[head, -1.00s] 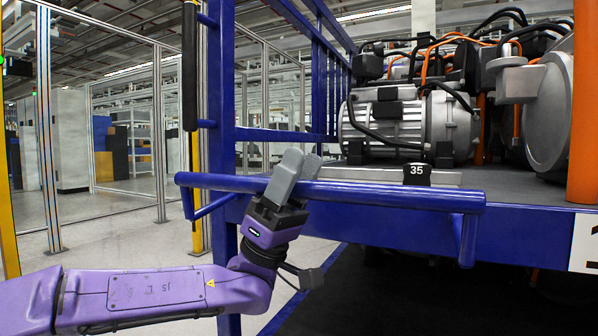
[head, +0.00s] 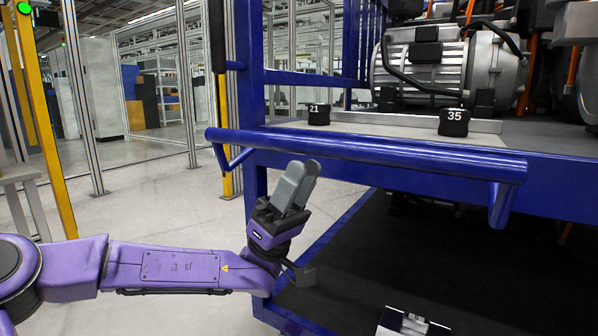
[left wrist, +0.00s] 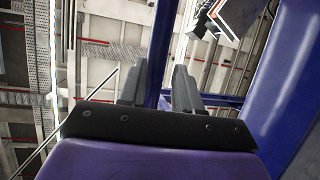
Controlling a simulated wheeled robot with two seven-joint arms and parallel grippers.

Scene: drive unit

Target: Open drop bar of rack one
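The drop bar (head: 400,156) is a blue horizontal tube with a bent bracket at each end, running across the front of the blue rack (head: 570,185) just before its deck edge. My left gripper (head: 302,170) has its grey fingers pointing up, in front of the rack and just below the bar in the head view. I cannot tell whether they touch the bar. In the left wrist view the two fingers (left wrist: 159,85) stand apart with nothing held between them. A wide blue tube or post passes at the right there.
Motors (head: 440,65) and black blocks marked 21 (head: 318,115) and 35 (head: 453,123) sit on the deck. A dark mat (head: 350,270) lies under it, with a silvery item (head: 412,322) at the bottom. A yellow post (head: 40,120) stands left; pale floor between is clear.

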